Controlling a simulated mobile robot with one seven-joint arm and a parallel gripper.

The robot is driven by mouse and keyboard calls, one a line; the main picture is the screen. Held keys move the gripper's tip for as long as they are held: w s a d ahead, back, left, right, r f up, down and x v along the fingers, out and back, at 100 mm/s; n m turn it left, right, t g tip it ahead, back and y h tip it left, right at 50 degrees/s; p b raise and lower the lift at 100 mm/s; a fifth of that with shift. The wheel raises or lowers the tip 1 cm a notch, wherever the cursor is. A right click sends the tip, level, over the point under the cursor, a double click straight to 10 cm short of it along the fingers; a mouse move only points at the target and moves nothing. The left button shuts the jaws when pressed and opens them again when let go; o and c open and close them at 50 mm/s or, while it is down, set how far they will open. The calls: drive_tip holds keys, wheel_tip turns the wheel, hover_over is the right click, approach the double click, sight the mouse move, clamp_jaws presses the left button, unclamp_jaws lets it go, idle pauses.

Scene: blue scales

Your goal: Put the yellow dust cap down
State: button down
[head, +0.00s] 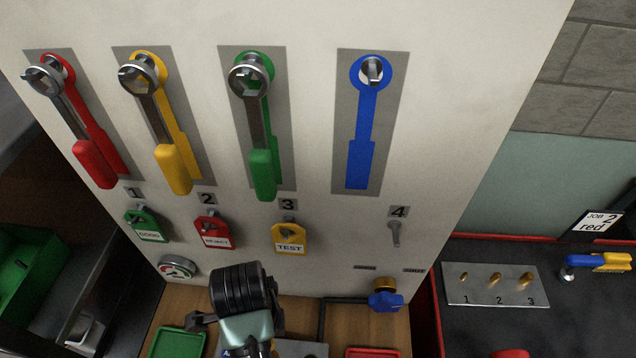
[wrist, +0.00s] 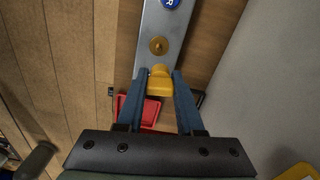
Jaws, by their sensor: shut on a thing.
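In the wrist view my gripper (wrist: 160,74) is shut on the yellow dust cap (wrist: 160,83), which sits between the tips of its two blue fingers. The cap is over the near end of a grey metal plate (wrist: 155,22), just short of a brass fitting (wrist: 158,45). I cannot tell whether the cap touches the plate. In the head view my wrist is at the bottom centre, and the fingertips and cap cannot be made out there.
A red tray (wrist: 150,108) lies below the fingers; a green tray (head: 178,343) is at the head view's bottom. A blue-handled valve (head: 385,301) is to the right of my wrist.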

drive_tip(key=w+d+f+n+b, duration=0.1)
drive_tip(key=d+n, duration=0.2)
drive_tip(key=n, duration=0.2)
drive_tip(key=w+d+f+n+b, duration=0.1)
drive_tip(key=d+n, duration=0.2)
drive_tip(key=n, duration=0.3)
drive_tip(key=w+d+f+n+b, duration=0.1)
drive_tip(key=d+n, duration=0.3)
drive_tip(key=n, duration=0.1)
drive_tip(key=shift+d+f+n, duration=0.1)
drive_tip(key=shift+f+n, duration=0.3)
drive_tip(key=shift+s, duration=0.1)
